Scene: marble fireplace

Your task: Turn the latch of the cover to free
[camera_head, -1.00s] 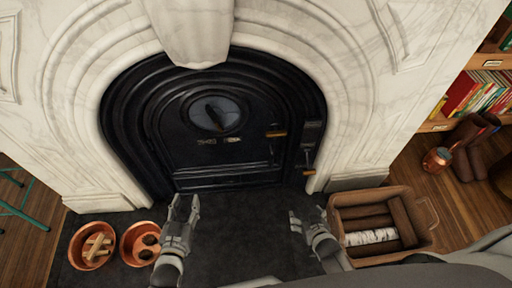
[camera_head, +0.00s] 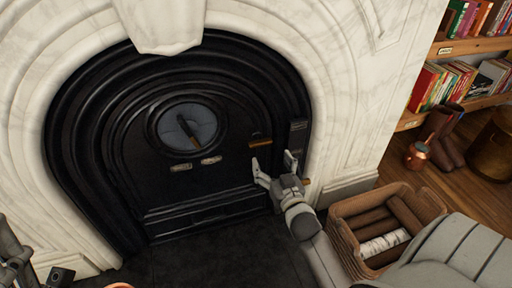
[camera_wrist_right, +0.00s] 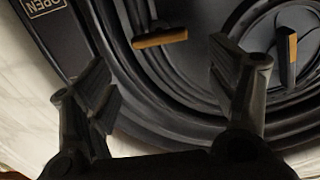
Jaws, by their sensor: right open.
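The black arched cover (camera_head: 160,190) fills the fireplace, with a round window (camera_head: 187,128). A latch with a wooden handle (camera_head: 260,142) sits at its right side; the handle lies about level. My right gripper (camera_head: 274,163) is open and empty just below and in front of this handle. The right wrist view shows a wooden handle (camera_wrist_right: 160,38) beyond the gap between the open fingers (camera_wrist_right: 165,85), apart from both, and another wooden-tipped handle (camera_wrist_right: 291,48) farther right. My left gripper (camera_head: 18,262) is at the lower left edge, partly cut off; its jaws are unclear.
A dark plate (camera_head: 298,130) is right of the latch; a plate in the wrist view (camera_wrist_right: 43,6) reads OPEN. A log crate (camera_head: 345,225) stands right of the hearth, beside my right arm. White marble (camera_head: 345,90) surrounds the cover. The dark hearth (camera_head: 210,262) is mostly clear.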

